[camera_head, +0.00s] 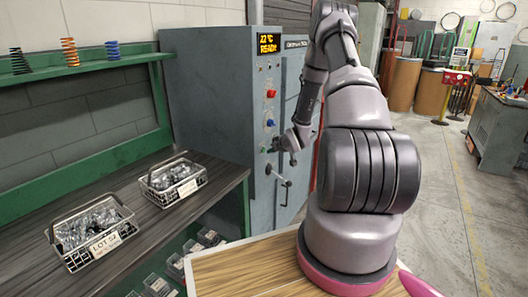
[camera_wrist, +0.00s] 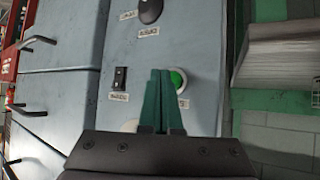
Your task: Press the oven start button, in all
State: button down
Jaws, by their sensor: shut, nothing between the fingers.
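The grey oven (camera_head: 210,90) stands behind the bench end, and its display (camera_head: 267,44) reads 22 °C READY. In the wrist view a round green button (camera_wrist: 179,80) with a pale ring sits on the oven's control panel; its label is too small to read. My gripper (camera_wrist: 161,72) is shut and empty, its green fingertips over the panel just left of the button, covering part of its ring. I cannot tell whether they touch. In the head view my gripper (camera_head: 272,150) is at the lower panel, where the button is not clear.
A black rocker switch (camera_wrist: 119,78) and a black knob (camera_wrist: 150,10) are close by on the panel. A red button (camera_head: 271,94) and blue knob (camera_head: 270,123) sit higher. A door handle (camera_head: 284,181) projects below my gripper. Wire baskets (camera_head: 172,190) stand on the bench.

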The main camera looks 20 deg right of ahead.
jog(key=shift+w+a, duration=0.25)
jog(key=shift+w, duration=0.1)
jog(key=shift+w+a, duration=0.25)
jog(key=shift+w, duration=0.05)
dwell(1.0)
jog(key=shift+s+d, duration=0.5)
jog(key=shift+s, duration=0.15)
jog(key=shift+s+d, duration=0.1)
jog(key=shift+s+d, duration=0.75)
jog(key=shift+s, duration=0.2)
jog(key=shift+s+d, duration=0.7)
jog(key=shift+s, duration=0.2)
